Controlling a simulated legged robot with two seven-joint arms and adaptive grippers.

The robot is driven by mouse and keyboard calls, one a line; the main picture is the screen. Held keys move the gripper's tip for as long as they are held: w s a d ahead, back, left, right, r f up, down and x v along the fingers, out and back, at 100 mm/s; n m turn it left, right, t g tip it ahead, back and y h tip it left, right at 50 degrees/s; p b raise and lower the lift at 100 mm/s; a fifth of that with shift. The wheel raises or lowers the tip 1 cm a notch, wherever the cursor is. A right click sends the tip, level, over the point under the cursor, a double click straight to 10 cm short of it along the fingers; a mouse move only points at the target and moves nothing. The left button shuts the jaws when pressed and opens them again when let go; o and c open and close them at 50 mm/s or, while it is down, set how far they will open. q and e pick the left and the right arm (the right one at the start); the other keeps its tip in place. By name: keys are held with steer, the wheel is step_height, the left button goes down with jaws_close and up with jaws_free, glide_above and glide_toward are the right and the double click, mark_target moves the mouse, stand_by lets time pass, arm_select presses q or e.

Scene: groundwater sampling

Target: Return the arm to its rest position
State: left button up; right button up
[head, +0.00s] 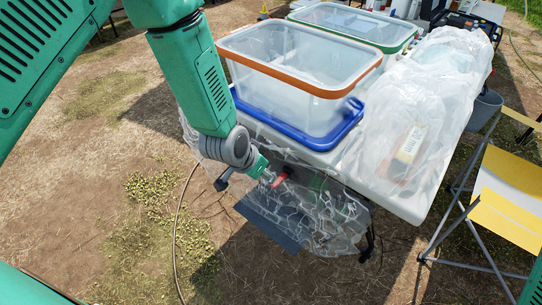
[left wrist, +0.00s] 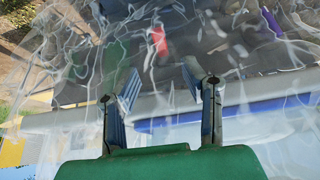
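My left arm comes in from the top left in the head view, and its gripper (head: 268,174) is low by the near edge of the white table (head: 405,207). Clear plastic sheeting (head: 335,215) hangs there, and a small red part (head: 279,180) shows right by the gripper. In the left wrist view the two fingers of the left gripper (left wrist: 163,85) stand apart with no solid object between them. Crumpled clear plastic (left wrist: 80,45) fills much of that view; I cannot tell whether it touches the fingers. A red patch (left wrist: 158,41) shows beyond them. My right gripper is not in view.
Plastic-wrapped items (head: 420,110) cover the table's right side. A yellow folding chair (head: 510,205) stands right. Bare ground lies left.

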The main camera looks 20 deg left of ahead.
arm_select(q)
steer(key=s+a+f+n+g, duration=0.1)
steer(key=s+a+f, duration=0.1)
steer(key=s, duration=0.7)
steer(key=s+a+f+n+g+y, duration=0.1)
steer(key=s+a+f+g, duration=0.1)
steer(key=s, duration=0.8)
steer(key=s+a+f+n+g+y, duration=0.1)
steer(key=s+a+f, duration=0.3)
steer(key=s, duration=0.6)
steer(key=shift+a+g, duration=0.35)
steer(key=shift+g, duration=0.05)
